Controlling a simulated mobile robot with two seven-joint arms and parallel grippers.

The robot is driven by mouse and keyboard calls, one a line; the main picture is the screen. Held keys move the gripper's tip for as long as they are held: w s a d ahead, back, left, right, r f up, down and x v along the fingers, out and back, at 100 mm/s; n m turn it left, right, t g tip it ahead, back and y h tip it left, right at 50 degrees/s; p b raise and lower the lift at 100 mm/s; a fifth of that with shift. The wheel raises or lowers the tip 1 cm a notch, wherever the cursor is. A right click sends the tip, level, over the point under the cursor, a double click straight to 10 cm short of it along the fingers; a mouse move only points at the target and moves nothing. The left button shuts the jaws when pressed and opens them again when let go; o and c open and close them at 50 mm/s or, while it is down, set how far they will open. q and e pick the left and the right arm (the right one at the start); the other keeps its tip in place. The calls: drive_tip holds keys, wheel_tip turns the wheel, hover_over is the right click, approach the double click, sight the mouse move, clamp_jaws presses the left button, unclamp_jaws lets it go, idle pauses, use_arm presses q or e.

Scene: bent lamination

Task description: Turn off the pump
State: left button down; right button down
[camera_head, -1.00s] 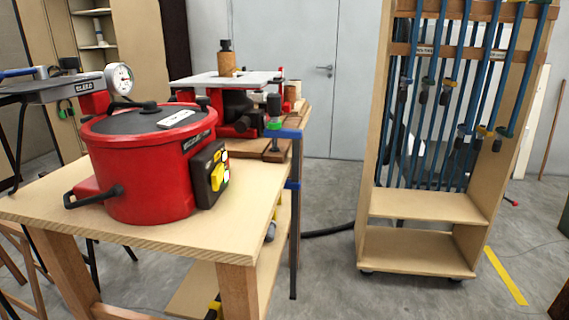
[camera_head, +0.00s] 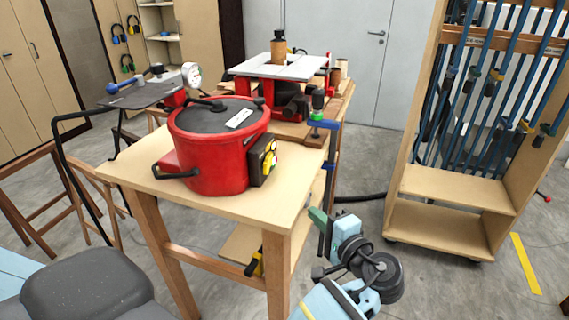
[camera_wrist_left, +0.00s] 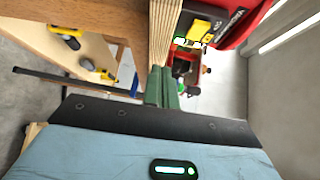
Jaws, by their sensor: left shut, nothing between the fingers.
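The pump is a red round pot (camera_head: 210,150) with a dark lid, standing on a wooden table. A dark control box (camera_head: 262,158) with a yellow switch (camera_head: 268,160) sits on its right side. In the left wrist view the yellow switch (camera_wrist_left: 199,29) shows near the top, beside the pump's red wall (camera_wrist_left: 240,22). My left gripper (camera_head: 318,216) has green fingers, shut and empty, right of the table's right edge and below the switch in the picture. The fingers (camera_wrist_left: 161,88) stand close before the table edge in the wrist view. My right gripper is not in view.
The wooden tabletop (camera_head: 135,172) has bare room left of the pump. A blue clamp (camera_head: 325,124) stands at its right edge. A router table (camera_head: 285,66) is behind. A wooden clamp rack (camera_head: 440,180) stands right, with open floor between.

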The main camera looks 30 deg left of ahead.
sight(270, 164)
use_arm(q)
wheel_tip(270, 164, up, 6)
drive_tip(key=d+n+y, duration=0.1)
drive_tip(key=shift+p, duration=0.3)
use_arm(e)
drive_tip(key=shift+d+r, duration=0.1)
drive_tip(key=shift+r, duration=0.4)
use_arm(q)
drive_tip(key=shift+w, duration=0.1)
drive_tip(key=shift+a, duration=0.15)
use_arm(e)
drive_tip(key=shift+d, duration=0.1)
